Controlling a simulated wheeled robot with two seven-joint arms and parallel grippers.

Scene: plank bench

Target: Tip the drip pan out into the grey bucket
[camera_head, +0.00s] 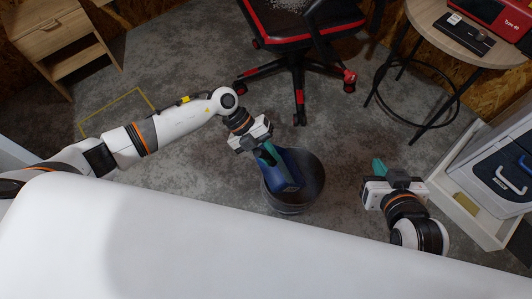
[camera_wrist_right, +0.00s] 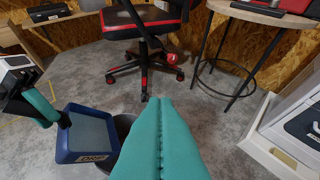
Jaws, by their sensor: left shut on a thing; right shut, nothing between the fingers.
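The blue drip pan (camera_head: 285,172) is tilted steeply over the mouth of the grey bucket (camera_head: 317,182), which stands on the floor. My left gripper (camera_head: 264,152) is shut on the pan's upper end. In the right wrist view the pan (camera_wrist_right: 66,146) shows its grey inner face and a label at its lower edge; the bucket (camera_wrist_right: 124,122) is partly hidden behind it. I cannot tell whether anything is left in the pan. My right gripper (camera_head: 379,167) is shut and empty, to the right of the bucket; its teal fingers (camera_wrist_right: 160,135) fill the middle of its wrist view.
A black and red office chair (camera_head: 300,42) stands behind the bucket. A round table (camera_head: 462,35) is at the back right, a white cabinet (camera_head: 500,165) at the right, a wooden drawer unit (camera_head: 55,35) at the back left. Floor around the bucket is clear.

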